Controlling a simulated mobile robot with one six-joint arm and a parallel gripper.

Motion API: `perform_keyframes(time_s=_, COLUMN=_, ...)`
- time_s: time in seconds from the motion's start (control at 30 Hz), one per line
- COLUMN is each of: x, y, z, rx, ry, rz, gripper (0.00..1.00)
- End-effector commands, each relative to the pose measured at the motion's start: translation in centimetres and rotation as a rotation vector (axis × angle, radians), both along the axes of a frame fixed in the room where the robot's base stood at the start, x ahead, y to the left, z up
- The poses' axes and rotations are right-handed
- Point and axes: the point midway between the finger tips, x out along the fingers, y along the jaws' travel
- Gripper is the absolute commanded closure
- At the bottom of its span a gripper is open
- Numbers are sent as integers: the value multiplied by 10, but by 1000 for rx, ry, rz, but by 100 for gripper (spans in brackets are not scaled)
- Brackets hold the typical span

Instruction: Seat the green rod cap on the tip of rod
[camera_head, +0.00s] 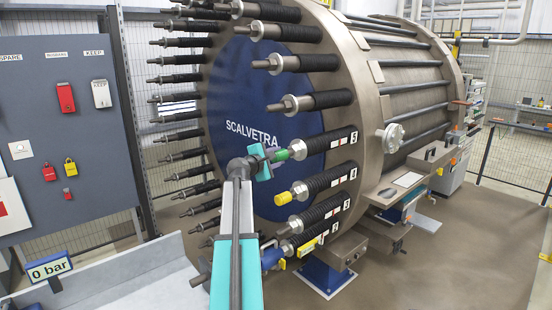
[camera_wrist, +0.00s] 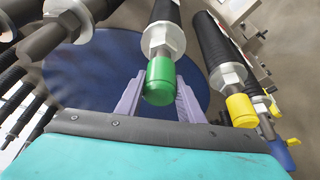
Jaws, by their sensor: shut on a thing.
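The green rod cap (camera_head: 281,155) is at the end of the black-sleeved rod (camera_head: 327,141) marked 5, on the right side of the blue end plate. In the wrist view the green cap (camera_wrist: 160,82) is in line with that rod, just in front of its silver hex nut (camera_wrist: 163,42). I cannot tell how far the rod tip goes into it. My gripper (camera_head: 273,156) is shut on the cap; in the wrist view its two pale purple fingers (camera_wrist: 160,100) stand on either side of it. The rod tip is hidden.
A yellow cap (camera_head: 284,198) sits on the rod below, close to the right of my gripper in the wrist view (camera_wrist: 241,110). Several bare rods ring the blue plate (camera_head: 240,110). A grey lockout board (camera_head: 70,140) stands left, with a 0 bar sign (camera_head: 48,268) below.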

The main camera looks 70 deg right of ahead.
Motion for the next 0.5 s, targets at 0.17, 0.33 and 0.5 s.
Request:
perform_keyframes(time_s=0.17, x=-2, y=-3, z=0, rx=0, ry=0, rz=0, gripper=93)
perform_keyframes(time_s=0.33, x=-2, y=-2, z=0, rx=0, ry=0, rz=0, gripper=61)
perform_keyframes(time_s=0.5, x=-1, y=-2, z=0, rx=0, ry=0, rz=0, gripper=44)
